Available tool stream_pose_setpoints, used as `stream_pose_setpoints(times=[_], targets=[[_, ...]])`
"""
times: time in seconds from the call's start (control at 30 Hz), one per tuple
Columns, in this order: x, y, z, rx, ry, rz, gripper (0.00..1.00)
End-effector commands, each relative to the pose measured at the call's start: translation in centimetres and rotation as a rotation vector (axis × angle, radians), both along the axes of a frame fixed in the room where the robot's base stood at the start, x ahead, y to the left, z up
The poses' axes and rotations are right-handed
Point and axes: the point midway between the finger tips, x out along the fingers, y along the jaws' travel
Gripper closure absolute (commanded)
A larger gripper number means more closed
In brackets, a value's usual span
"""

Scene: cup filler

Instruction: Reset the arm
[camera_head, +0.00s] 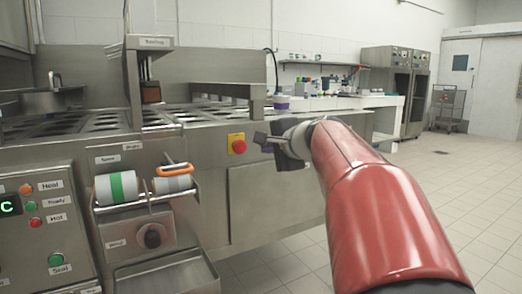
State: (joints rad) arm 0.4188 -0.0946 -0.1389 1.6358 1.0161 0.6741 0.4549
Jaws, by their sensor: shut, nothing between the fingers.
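My red arm (375,200) reaches up from the lower right of the head view. My gripper (262,144) is at its far end, dark grey, pointing left. It is shut with nothing in it. It hangs in front of the steel cup filler machine (270,200), just right of the red emergency button (239,146) on its yellow plate. From this view I cannot tell how far the gripper is from the machine front.
At left are a control panel (45,225) with coloured buttons, a film roll (117,187) with a green band, and a steel tray (165,278). A bench with bottles (330,102) and a steel cabinet (395,80) stand behind. The tiled floor (470,190) at right is clear.

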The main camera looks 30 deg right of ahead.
Motion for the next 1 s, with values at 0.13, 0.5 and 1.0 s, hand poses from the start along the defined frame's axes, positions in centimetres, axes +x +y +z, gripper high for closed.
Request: stream_pose_setpoints(times=[0.13, 0.5, 1.0], targets=[[-0.7, -0.1, 0.2, 0.0, 0.0, -0.001, 1.0], [-0.7, -0.1, 0.2, 0.0, 0.001, -0.001, 1.0], [-9.6, 12.6, -8.6, -0.441, 0.266, 0.38, 1.0]])
